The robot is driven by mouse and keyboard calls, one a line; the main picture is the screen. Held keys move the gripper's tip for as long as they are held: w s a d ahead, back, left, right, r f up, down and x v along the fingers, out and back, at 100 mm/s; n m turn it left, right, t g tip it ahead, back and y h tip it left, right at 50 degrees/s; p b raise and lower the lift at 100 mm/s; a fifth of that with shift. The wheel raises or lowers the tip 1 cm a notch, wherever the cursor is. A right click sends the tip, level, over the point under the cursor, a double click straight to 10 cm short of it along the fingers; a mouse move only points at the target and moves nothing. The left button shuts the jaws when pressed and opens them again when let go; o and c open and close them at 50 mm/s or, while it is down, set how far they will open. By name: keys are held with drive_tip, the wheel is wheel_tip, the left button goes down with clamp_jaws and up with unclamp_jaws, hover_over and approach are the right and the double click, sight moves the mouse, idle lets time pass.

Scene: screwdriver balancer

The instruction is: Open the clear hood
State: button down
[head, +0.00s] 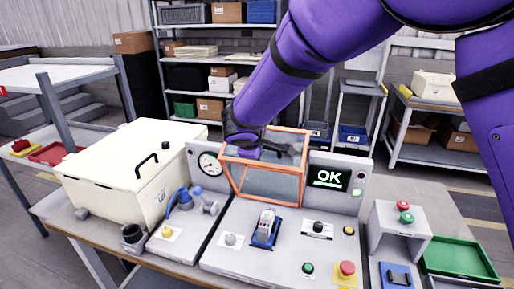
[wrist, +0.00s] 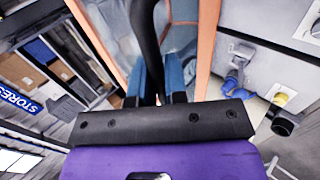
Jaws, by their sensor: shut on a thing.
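The clear hood (head: 268,184) has an orange frame and stands raised and tilted against the back panel of the grey machine in the head view. Its orange edges also show in the wrist view (wrist: 207,45). The blue fixture with a small part (head: 265,228) sits in front of and below it, uncovered. My gripper (head: 285,150) is at the hood's upper part, partly hidden behind the frame and clear pane. In the wrist view its blue fingers (wrist: 160,80) are shut on the hood's black handle (wrist: 145,35).
A cream case (head: 120,175) with black handles stands left of the machine. An OK screen (head: 328,178) is right of the hood, a gauge (head: 209,164) left. A red button (head: 346,269) and knobs are in front. A green tray (head: 460,258) lies at right.

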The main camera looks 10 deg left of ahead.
drive_tip(key=c, duration=1.2)
unclamp_jaws()
drive_tip(key=shift+o, duration=0.2)
drive_tip(key=v, duration=1)
drive_tip(key=shift+s+r, duration=0.3)
